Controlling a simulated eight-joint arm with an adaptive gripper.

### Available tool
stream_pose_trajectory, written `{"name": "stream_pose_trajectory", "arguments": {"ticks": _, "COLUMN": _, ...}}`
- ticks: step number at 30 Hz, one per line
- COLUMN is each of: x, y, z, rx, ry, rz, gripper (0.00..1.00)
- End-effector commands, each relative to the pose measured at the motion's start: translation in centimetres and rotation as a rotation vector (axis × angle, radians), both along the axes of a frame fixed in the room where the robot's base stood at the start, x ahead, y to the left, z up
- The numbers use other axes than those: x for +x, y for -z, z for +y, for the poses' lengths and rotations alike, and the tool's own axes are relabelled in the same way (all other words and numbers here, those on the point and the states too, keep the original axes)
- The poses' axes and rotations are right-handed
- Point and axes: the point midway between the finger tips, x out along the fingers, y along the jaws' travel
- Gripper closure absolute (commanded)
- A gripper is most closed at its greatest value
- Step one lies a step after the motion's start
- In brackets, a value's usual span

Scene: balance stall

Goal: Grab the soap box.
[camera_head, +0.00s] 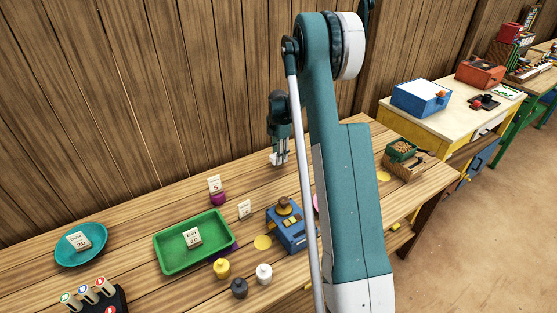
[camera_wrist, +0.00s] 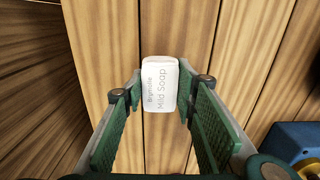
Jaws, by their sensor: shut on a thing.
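In the head view my gripper (camera_head: 279,153) points down over the back part of the wooden table, with the white end of the soap box (camera_head: 276,160) just showing at the fingertips. I cannot tell whether the box is clear of the tabletop.
A blue balance device (camera_head: 288,232) stands in front of my gripper. A green tray (camera_head: 170,262) with a card, a purple object (camera_head: 218,199) and a teal plate (camera_head: 68,257) are to the left. Several small weights, including a yellow one (camera_head: 221,268), stand in front. The wooden wall rises behind.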

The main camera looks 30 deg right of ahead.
Motion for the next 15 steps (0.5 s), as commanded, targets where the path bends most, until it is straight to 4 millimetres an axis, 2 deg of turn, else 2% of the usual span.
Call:
{"name": "stream_pose_trajectory", "arguments": {"ticks": 9, "x": 0.0, "y": -4.9, "z": 0.0, "rx": 0.0, "ry": 0.0, "rz": 0.0, "gripper": 0.84}}
{"name": "stream_pose_trajectory", "arguments": {"ticks": 15, "x": 0.0, "y": -6.8, "z": 0.0, "rx": 0.0, "ry": 0.0, "rz": 0.0, "gripper": 0.84}}
